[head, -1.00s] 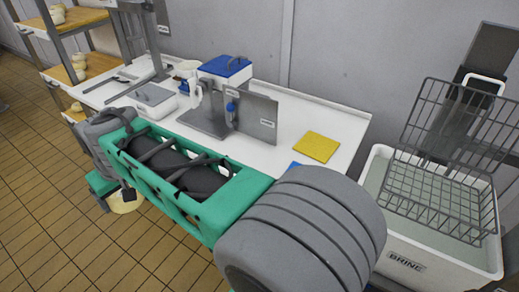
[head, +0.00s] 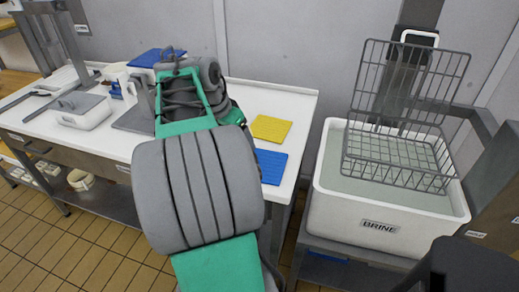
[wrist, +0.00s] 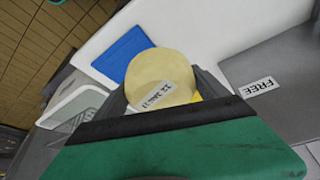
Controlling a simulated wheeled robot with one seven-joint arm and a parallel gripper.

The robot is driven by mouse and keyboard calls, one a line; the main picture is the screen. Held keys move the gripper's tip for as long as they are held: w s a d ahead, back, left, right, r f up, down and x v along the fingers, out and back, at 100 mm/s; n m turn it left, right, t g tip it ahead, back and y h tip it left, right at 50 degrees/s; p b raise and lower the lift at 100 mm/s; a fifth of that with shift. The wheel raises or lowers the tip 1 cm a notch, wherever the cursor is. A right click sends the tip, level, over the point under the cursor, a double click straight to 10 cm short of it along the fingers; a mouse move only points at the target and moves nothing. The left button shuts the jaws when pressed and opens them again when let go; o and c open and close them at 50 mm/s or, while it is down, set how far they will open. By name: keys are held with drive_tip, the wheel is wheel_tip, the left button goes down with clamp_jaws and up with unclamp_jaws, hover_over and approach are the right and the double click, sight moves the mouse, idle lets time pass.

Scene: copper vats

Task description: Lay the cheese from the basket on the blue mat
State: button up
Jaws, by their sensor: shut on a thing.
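My gripper (wrist: 163,92) is shut on a round, pale yellow cheese (wrist: 162,75) with a printed label, in the wrist view. The blue mat (wrist: 121,53) lies on the white table just up and left of the cheese there, partly covered by it. In the head view the blue mat (head: 272,166) lies at the table's front edge, right of my arm, which hides part of it. The gripper and cheese are hidden in the head view. The wire basket (head: 398,160) sits over the brine tub and looks empty.
A yellow mat (head: 271,129) lies behind the blue one. The white brine tub (head: 335,205) stands right of the table (head: 290,100), with a gap between.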

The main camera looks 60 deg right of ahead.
drive_tip(key=s+d+m, duration=0.1)
drive_tip(key=s, duration=0.1)
drive_tip(key=s+d+f+m, duration=0.1)
drive_tip(key=s, duration=0.1)
drive_tip(key=s+d+m+g+b, duration=0.1)
drive_tip(key=s, duration=0.2)
drive_tip(key=shift+d+f+m, duration=0.2)
drive_tip(key=shift+m, duration=0.1)
drive_tip(key=b, duration=0.4)
hover_over(266, 162)
drive_tip(key=a, duration=0.1)
drive_tip(key=shift+w+a+f, duration=0.1)
drive_tip(key=shift+w+f, duration=0.1)
drive_tip(key=shift+f, duration=0.85)
drive_tip(key=shift+w+a+f, duration=0.1)
drive_tip(key=shift+w+f, duration=0.05)
drive_tip(key=shift+f, duration=0.85)
drive_tip(key=shift+f+b, duration=0.55)
drive_tip(key=shift+f, duration=0.25)
drive_tip(key=o, duration=1.8)
drive_tip(key=shift+c, duration=0.2)
wheel_tip(266, 162, up, 7)
drive_tip(key=p, duration=0.6)
